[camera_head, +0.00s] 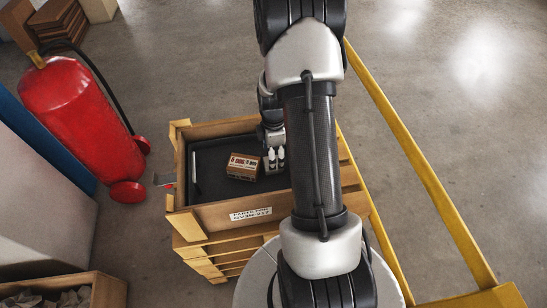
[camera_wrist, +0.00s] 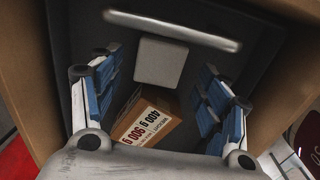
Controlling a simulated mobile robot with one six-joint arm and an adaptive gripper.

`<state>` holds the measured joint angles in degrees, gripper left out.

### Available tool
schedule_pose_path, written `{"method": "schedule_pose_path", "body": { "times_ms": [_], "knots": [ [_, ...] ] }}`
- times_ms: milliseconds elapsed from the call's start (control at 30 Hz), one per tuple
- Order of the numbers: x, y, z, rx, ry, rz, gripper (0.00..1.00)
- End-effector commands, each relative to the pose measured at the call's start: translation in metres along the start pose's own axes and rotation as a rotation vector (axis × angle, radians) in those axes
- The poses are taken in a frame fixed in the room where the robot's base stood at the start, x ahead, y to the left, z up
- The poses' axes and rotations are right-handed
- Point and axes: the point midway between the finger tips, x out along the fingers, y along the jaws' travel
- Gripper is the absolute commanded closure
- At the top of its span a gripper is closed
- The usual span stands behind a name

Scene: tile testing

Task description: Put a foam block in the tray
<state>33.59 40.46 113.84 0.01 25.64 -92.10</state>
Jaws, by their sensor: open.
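The black tray (camera_head: 218,154) lies inside a wooden crate; its dark floor also fills much of the wrist view (camera_wrist: 85,35). A pale square block (camera_wrist: 161,62), which looks like the foam block, shows against the tray floor in the wrist view. My gripper (camera_head: 275,160) is low over the right part of the tray. In the wrist view my gripper (camera_wrist: 161,80) is open, with blue pads on both sides of the block and gaps between. I cannot tell whether the block touches the floor. In the head view my gripper and arm largely hide that spot.
A brown labelled box (camera_head: 242,166) lies in the tray beside my gripper, also seen in the wrist view (camera_wrist: 146,122). The wooden crate (camera_head: 222,212) walls surround the tray. A red fire extinguisher (camera_head: 75,105) stands left; a yellow rail (camera_head: 420,160) runs along the right.

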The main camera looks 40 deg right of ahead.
Motion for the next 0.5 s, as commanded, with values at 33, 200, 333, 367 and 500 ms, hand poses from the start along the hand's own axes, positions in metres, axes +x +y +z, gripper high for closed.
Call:
{"method": "schedule_pose_path", "body": {
  "times_ms": [33,200,333,367,500],
  "knots": [
    [-0.017,0.001,0.0,0.0,0.0,0.004,0.31],
    [-0.053,0.001,0.0,0.0,0.0,0.003,0.31],
    [-0.072,0.0,0.0,0.0,0.0,0.001,0.31],
    [-0.075,0.0,0.0,0.0,0.0,0.001,0.31],
    [-0.087,0.0,-0.002,0.005,0.0,0.003,0.31]
  ]
}}
